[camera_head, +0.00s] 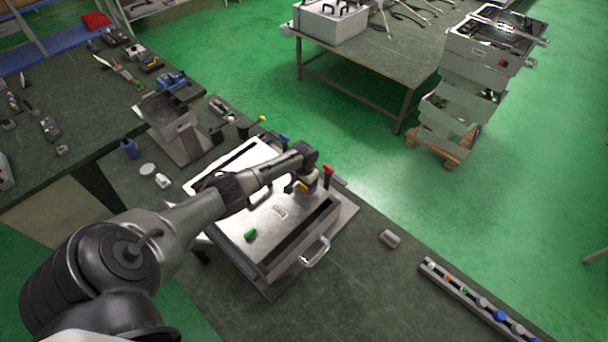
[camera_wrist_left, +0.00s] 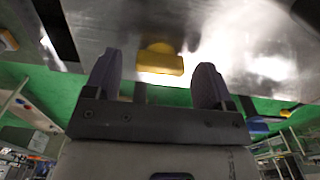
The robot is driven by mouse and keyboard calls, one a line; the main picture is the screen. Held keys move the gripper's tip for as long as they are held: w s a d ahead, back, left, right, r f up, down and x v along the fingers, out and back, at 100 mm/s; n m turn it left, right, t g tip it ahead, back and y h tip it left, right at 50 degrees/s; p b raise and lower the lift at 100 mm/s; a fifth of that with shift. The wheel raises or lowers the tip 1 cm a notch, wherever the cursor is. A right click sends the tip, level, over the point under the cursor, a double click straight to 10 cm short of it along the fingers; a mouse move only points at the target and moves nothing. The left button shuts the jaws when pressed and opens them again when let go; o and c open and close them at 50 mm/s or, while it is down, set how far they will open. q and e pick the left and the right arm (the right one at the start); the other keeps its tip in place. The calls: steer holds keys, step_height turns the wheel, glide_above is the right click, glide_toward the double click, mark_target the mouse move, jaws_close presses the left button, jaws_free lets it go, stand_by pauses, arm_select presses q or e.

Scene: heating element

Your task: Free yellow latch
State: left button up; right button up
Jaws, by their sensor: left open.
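The yellow latch (camera_head: 302,187) is on the far right part of the metal case (camera_head: 262,222), partly hidden by my left arm. In the left wrist view, the yellow latch (camera_wrist_left: 160,60) shows against the shiny metal, between and beyond the two fingers. My left gripper (camera_head: 305,176) is over the case beside the yellow latch. Its fingers (camera_wrist_left: 158,72) are spread, with a gap on each side of the latch and nothing held. I cannot tell exactly how far the fingertips are from it. My right gripper is not in view.
A red latch (camera_head: 328,171) stands close right of the gripper. A green latch (camera_head: 250,234) is at the case's near left, and a blue one (camera_head: 284,138) is behind. A handle (camera_head: 316,253) sticks out in front. The bench around a small grey block (camera_head: 389,239) is clear.

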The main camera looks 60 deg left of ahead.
arm_select(q)
step_height(320, 180, up, 13)
steer(key=shift+r, duration=0.2)
stand_by(0.3)
stand_by(0.5)
steer(key=w+d+r+m+t+y, duration=0.2)
steer(key=w+d+r, duration=0.1)
steer(key=r, duration=0.2)
steer(key=w+d+r+m+t+y, duration=0.2)
steer(key=d+r+m+t, duration=0.1)
steer(key=r, duration=0.3)
steer(key=s+d+r+m+t, duration=0.1)
steer(key=s+d+t, duration=0.1)
steer(key=d, duration=0.5)
steer(key=s+d+r+m+t, duration=0.1)
steer(key=s+d, duration=0.2)
steer(key=d, duration=0.5)
steer(key=s+d+f+g+h+p, duration=0.1)
steer(key=s+d+f, duration=0.2)
steer(key=s, duration=0.5)
steer(key=s+d+f+n+g+h, duration=0.1)
steer(key=s+d+f, duration=0.3)
steer(key=s, duration=0.5)
steer(key=s+d+f+g+h+p, duration=0.1)
steer(key=s+d+f, duration=0.3)
steer(key=s, duration=0.5)
steer(key=shift+s+d+n+g+h+p, duration=0.2)
steer(key=shift+d+n+g+h+p, duration=0.1)
steer(key=shift+d+g+h, duration=0.5)
